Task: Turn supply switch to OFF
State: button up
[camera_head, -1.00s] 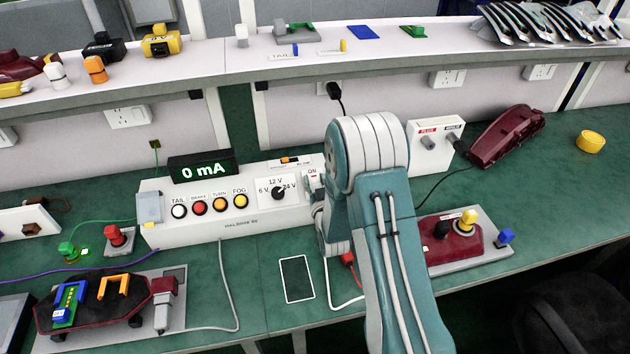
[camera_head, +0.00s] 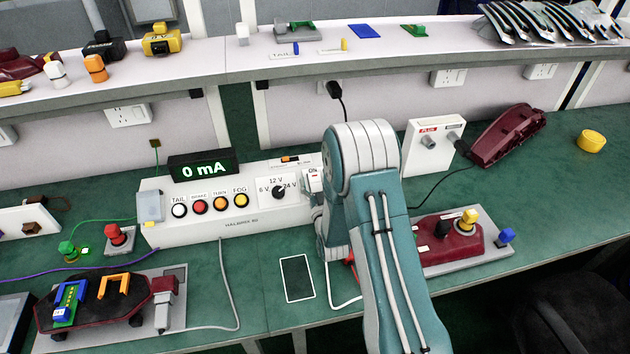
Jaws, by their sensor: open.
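The white supply box (camera_head: 235,222) stands on the green bench, with a dark knob (camera_head: 278,191) marked 6, 12 and 24 V. A small switch plate (camera_head: 312,174) with a partly covered ON label is at the box's right end. The switch lever cannot be made out. My teal arm fills the middle and hides the area right of the plate. Pale parts of my gripper (camera_head: 315,198) show at the arm's left edge, close in front of the plate. Its fingertips are mostly hidden, and contact cannot be told. The display (camera_head: 202,166) reads 0 mA.
Tail, brake, turn and fog buttons line the box front. A red lamp fixture (camera_head: 450,248) sits right of my arm, and a white box with PLUS terminals (camera_head: 432,146) stands behind. A shelf runs above.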

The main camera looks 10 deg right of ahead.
jog(key=s+f, duration=0.1)
jog(key=s, duration=0.6)
jog(key=shift+s+f, duration=0.15)
jog(key=shift+f, duration=0.1)
dwell(0.5)
notch_tip(320, 180, up, 15)
jog(key=s+g, duration=0.1)
jog(key=g, duration=0.6)
jog(key=s+r+g, duration=0.3)
jog(key=s+r, duration=0.1)
jog(key=s, duration=0.9)
jog(key=s+r+g, duration=0.4)
jog(key=s, duration=1)
